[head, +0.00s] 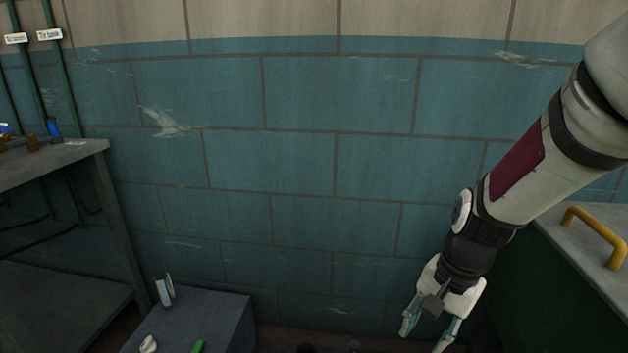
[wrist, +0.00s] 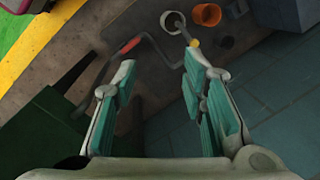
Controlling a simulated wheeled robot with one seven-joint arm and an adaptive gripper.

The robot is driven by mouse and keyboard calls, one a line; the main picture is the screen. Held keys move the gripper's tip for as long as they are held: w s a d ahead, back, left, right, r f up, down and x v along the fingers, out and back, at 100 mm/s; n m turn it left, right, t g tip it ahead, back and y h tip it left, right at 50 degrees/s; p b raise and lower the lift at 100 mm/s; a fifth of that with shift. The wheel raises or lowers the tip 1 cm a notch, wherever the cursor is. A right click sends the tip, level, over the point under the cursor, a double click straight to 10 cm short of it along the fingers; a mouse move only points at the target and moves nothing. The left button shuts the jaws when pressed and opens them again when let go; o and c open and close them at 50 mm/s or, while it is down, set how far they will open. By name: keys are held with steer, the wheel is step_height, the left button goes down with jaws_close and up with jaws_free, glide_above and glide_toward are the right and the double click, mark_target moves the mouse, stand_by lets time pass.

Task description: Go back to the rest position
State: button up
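My gripper (head: 424,335) hangs at the lower right of the head view, pointing down in front of the teal block wall. In the wrist view my gripper (wrist: 158,85) has its two fingers with teal pads spread apart. Nothing is between the pads. Below and beyond the fingertips, on the floor, lies a bent grey crank-like rod with a red grip (wrist: 130,45). A white cup-like ring (wrist: 173,21) and an orange cup (wrist: 207,14) are near it, apart from the fingers.
A grey workbench (head: 85,150) with small items stands at the left. A low grey box (head: 215,315) with small objects is at the lower left. At the right is a green cabinet with a yellow handle (head: 597,236), close to my arm. The teal wall (head: 300,160) is bare between them.

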steer(key=s+r+n+h, duration=0.1)
steer(key=s+r+n, duration=0.45)
steer(key=s, duration=0.75)
steer(key=s+r+n+h, duration=0.1)
steer(key=s+r+n, duration=0.2)
steer(key=s+r, duration=0.75)
step_height(320, 180, up, 32)
steer(key=s+t+p, duration=0.1)
steer(key=t+p, duration=0.2)
steer(key=p, duration=2.9)
steer(key=shift+s+t, duration=0.2)
steer(key=shift+t, duration=0.2)
steer(key=shift+n, duration=0.25)
